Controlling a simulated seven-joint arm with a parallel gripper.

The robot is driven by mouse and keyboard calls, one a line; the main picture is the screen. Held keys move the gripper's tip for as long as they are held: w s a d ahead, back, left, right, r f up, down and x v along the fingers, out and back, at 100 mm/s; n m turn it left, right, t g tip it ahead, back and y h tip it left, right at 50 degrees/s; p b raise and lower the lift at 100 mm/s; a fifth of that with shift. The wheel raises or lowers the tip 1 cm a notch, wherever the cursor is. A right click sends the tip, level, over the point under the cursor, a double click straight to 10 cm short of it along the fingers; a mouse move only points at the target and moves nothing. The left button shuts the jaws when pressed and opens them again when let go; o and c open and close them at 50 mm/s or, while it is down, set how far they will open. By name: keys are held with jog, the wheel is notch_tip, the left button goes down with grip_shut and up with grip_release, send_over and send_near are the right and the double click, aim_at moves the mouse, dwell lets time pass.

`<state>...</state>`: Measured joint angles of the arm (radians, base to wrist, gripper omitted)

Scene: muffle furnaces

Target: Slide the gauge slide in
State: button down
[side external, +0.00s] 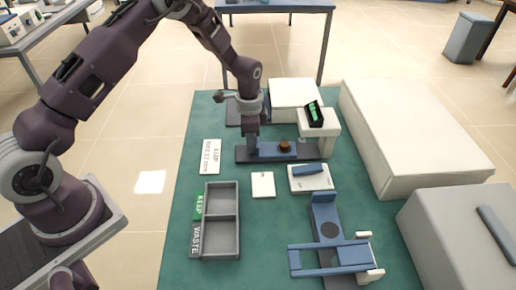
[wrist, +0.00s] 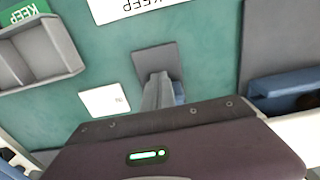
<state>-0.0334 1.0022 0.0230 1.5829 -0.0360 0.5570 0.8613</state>
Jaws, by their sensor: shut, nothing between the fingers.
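The gauge has a white bridge (side external: 330,125) with a black and green readout (side external: 315,114) on top and a dark grey base (side external: 242,156) running left from it. A blue slide (side external: 269,150) lies on the base, carrying a small brown round piece (side external: 285,146) left of the bridge. My gripper (side external: 251,152) is shut and empty, pointing down over the base at the left end of the slide. Whether it touches the slide I cannot tell. In the wrist view the shut fingers (wrist: 158,88) stand over the base (wrist: 155,58); a bit of blue slide (wrist: 179,91) shows beside them.
A two-compartment grey tray (side external: 239,222) with KEEP and WASTE labels stands at the front. A white label card (side external: 210,157), white tile (side external: 263,185) and blue-topped white block (side external: 311,178) lie nearby. A blue fixture (side external: 325,230) is front right. Large pale boxes (side external: 415,130) bound the right side.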

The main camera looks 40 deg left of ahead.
aim_at(263, 149)
jog(key=shift+w+d, duration=1.65)
jog(key=shift+w, duration=0.05)
jog(key=shift+s+a+r, duration=0.1)
jog(key=shift+s+a, duration=0.2)
jog(key=shift+a, duration=0.05)
jog(key=shift+r, duration=3.4)
jog(key=shift+r, duration=0.1)
